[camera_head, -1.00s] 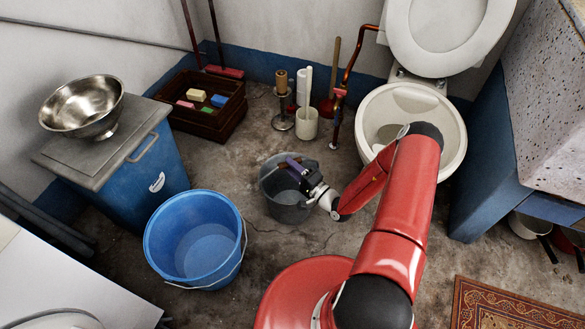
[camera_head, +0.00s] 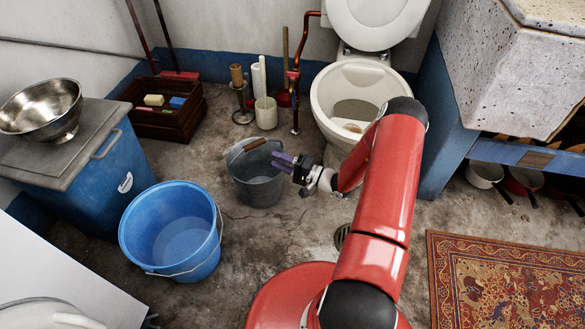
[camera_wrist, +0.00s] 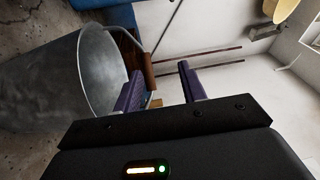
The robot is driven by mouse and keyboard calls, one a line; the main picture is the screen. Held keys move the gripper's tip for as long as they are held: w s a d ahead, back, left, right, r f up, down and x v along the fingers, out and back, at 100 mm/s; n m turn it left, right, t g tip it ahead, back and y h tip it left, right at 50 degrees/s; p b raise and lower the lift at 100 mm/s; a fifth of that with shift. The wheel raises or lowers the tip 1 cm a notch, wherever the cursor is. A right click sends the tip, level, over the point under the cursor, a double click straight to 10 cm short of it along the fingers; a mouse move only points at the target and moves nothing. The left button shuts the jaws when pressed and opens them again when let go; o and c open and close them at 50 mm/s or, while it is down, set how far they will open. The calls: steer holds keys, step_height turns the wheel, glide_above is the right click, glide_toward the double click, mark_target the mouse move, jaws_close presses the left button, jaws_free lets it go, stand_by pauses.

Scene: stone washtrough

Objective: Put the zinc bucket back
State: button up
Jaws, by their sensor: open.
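The zinc bucket (camera_head: 258,188) stands upright on the stone floor, in the middle of the head view. Its wire handle with a brown wooden grip (camera_head: 254,145) lies toward the back rim. My gripper (camera_head: 284,162) is open, its purple fingers at the bucket's right rim. In the wrist view the bucket (camera_wrist: 45,95) fills the left side, and the wooden grip (camera_wrist: 148,70) shows just beyond the left finger of my gripper (camera_wrist: 160,88). Nothing is held between the fingers. Whether a finger touches the rim I cannot tell.
A blue bucket (camera_head: 140,235) stands front left of the zinc one. A wooden crate (camera_head: 190,122), a white cylindrical holder (camera_head: 266,114) and the toilet (camera_head: 330,100) are behind. A patterned rug (camera_head: 500,285) lies at right.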

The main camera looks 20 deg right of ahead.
steer(key=s+a+r+n+g+h, duration=0.1)
steer(key=s+a+r+n+g, duration=0.3)
steer(key=s+a+r+g, duration=0.4)
steer(key=s+a+r+n+g+h, duration=0.1)
steer(key=s+a+r+n+g, duration=0.3)
steer(key=r, duration=0.7)
steer(key=s+d+r+t+h, duration=0.2)
steer(key=s+d+r+h, duration=0.1)
steer(key=s+r+h, duration=0.2)
steer(key=s+d+r+t+h, duration=0.2)
steer(key=s+r+h, duration=0.4)
steer(key=s+r, duration=0.3)
steer(key=s+d, duration=0.1)
steer(key=s, duration=0.2)
steer(key=shift+s+h, duration=0.2)
steer(key=shift+h, duration=0.1)
